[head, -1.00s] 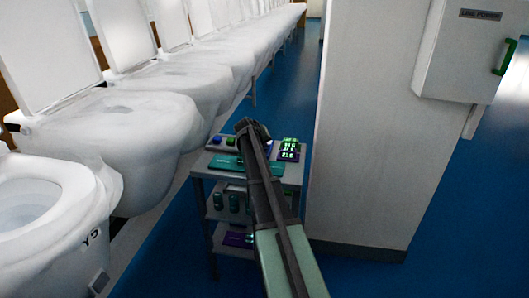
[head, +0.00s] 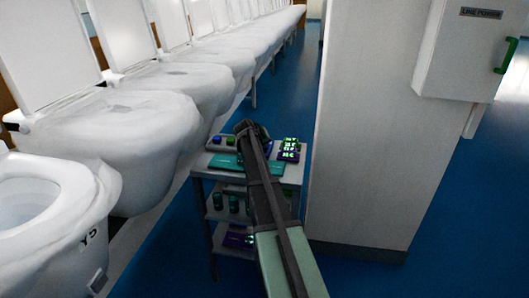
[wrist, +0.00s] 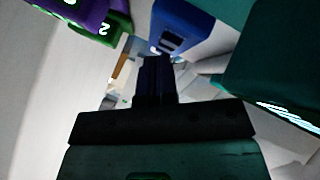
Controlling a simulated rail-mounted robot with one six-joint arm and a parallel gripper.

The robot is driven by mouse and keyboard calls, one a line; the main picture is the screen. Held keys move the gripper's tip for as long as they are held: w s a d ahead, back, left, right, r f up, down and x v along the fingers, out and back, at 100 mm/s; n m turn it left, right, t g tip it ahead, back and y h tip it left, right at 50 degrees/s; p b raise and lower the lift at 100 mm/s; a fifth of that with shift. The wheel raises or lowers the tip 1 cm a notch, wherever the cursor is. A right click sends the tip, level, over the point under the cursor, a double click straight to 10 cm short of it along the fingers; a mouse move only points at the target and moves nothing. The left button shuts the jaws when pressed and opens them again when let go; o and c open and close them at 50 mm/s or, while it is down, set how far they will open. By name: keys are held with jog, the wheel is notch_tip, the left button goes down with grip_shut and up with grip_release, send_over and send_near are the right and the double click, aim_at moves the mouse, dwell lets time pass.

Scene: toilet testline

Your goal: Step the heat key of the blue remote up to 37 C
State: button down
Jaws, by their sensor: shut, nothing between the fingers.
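A blue block-like device, which looks like the blue remote (wrist: 188,22), is at the top middle of the wrist view, with a dark panel and light markings on its near end. My gripper (wrist: 155,68) is shut and empty, its dark fingers pointing up the picture just below that end. I cannot tell whether the fingertips touch it. In the head view my arm reaches over the grey cart and hides my fingertips and much of the cart's middle. Small lit green displays (head: 290,147) stand at the cart's right; their digits are too small to read.
In the wrist view, purple and green blocks (wrist: 110,30) and a teal block (wrist: 270,70) flank my gripper. Toilets line the left; a white pillar (head: 365,130) stands right.

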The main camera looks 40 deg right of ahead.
jog(key=shift+f, duration=0.3)
jog(key=shift+s+a+f+b, duration=0.1)
jog(key=shift+s+f+b, duration=0.2)
jog(key=shift+b, duration=0.3)
dwell(0.4)
jog(key=shift+r, duration=0.2)
jog(key=shift+w+r+p, duration=0.35)
jog(key=shift+r+p, duration=0.25)
jog(key=shift+p, duration=0.3)
notch_tip(320, 180, up, 5)
jog(key=p, duration=0.5)
jog(key=shift+r, duration=0.15)
dwell(1.9)
